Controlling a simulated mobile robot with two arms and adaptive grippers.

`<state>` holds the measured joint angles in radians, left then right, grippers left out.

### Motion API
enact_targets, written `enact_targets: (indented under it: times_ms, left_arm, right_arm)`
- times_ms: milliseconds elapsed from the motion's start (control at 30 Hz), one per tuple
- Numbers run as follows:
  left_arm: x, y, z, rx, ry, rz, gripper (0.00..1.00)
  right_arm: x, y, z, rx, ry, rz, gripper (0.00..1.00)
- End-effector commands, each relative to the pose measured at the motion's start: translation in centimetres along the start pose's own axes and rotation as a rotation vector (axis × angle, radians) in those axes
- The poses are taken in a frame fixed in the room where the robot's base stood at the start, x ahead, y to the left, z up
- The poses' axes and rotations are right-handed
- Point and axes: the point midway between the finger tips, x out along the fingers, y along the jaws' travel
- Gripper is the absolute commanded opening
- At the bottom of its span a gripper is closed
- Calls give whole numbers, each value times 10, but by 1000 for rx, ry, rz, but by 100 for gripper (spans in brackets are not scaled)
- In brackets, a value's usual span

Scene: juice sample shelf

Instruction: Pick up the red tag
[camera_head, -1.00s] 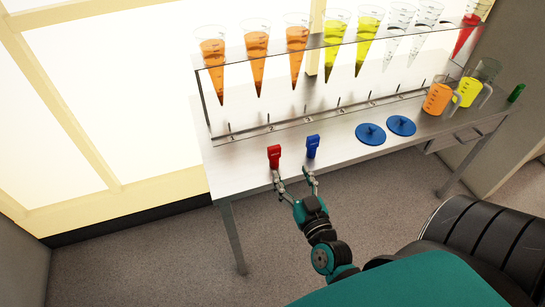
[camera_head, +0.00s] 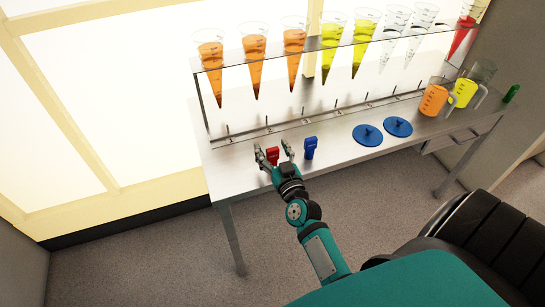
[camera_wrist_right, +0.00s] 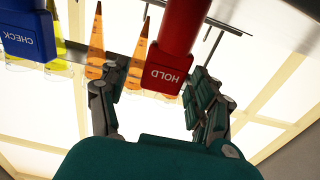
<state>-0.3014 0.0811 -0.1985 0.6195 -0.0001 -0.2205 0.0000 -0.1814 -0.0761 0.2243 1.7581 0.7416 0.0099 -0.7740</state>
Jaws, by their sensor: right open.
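The red tag (camera_head: 272,154) stands on the steel table near its front left. In the right wrist view the red tag (camera_wrist_right: 168,65) reads "HOLD" and shows between the two fingers. My right gripper (camera_head: 273,150) is open, with one finger on each side of the red tag. A gap shows between the tag and the fingers in the wrist view. The tag's lower part is partly hidden by the gripper in the head view. My left gripper is not in view.
A blue tag (camera_head: 310,147) stands just right of the red one; it reads "CHECK" in the wrist view (camera_wrist_right: 28,32). Two blue lids (camera_head: 368,136) and jugs (camera_head: 433,100) are farther right. A rack (camera_head: 340,42) holds several cones behind.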

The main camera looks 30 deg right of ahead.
Motion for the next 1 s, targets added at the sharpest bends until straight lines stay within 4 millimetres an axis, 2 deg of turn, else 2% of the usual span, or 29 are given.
enact_targets:
  times_ms: [133, 567, 1000]
  left_arm:
    - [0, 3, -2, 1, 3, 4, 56]
    - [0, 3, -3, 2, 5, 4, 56]
    - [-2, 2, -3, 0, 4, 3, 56]
  right_arm:
    - [0, 0, 0, -1, -1, 0, 62]
    - [-1, 0, 0, -1, -1, 0, 6]
    - [-1, 0, -6, 0, 1, 0, 6]
